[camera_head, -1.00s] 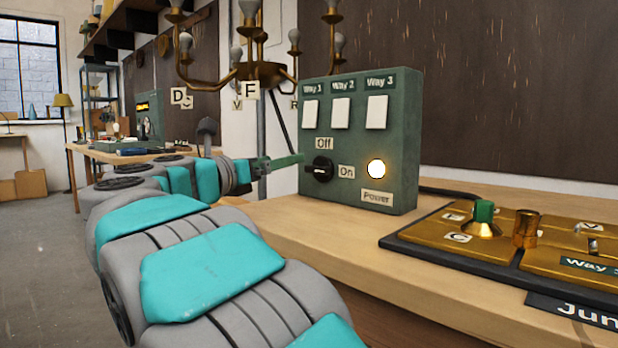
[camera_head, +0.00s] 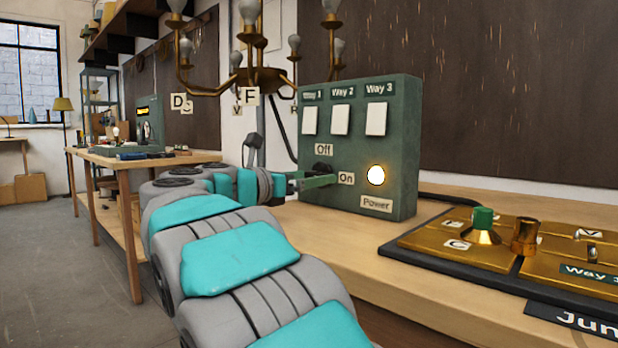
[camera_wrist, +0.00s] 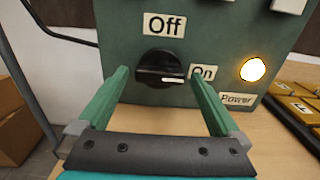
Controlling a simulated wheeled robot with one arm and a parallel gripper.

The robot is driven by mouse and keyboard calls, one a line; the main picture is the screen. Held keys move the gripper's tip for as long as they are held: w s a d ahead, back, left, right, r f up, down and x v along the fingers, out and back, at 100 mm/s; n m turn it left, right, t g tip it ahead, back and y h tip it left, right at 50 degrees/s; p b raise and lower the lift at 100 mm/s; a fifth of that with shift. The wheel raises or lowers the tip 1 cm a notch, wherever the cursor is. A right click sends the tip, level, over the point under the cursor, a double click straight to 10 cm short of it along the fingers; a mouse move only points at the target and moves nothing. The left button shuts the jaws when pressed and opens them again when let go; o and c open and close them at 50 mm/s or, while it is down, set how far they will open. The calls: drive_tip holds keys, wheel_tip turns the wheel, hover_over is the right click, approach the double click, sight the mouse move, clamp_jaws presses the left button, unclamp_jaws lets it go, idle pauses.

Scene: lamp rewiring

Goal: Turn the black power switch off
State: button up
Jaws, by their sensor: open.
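The black power switch (camera_wrist: 160,68) is a round knob on the front of a green control box (camera_head: 400,150). In the wrist view its white mark points right, toward the "On" label (camera_wrist: 203,72); the "Off" label (camera_wrist: 164,25) is above it. The round power light (camera_head: 376,175) glows. My gripper (camera_wrist: 160,85) is open, with one green finger to each side of the knob in the wrist view. I cannot tell whether either finger touches it. In the head view my gripper (camera_head: 322,182) partly hides the knob.
Three white switches, the middle one here (camera_head: 340,120), sit above on the box. A brass-plated junction board (camera_head: 440,241) lies to the right on the wooden bench (camera_head: 300,232). A brass chandelier (camera_head: 255,78) hangs behind the box.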

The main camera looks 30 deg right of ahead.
drive_tip(key=c, duration=1.2)
drive_tip(key=shift+f, duration=0.1)
drive_tip(key=shift+c, duration=0.2)
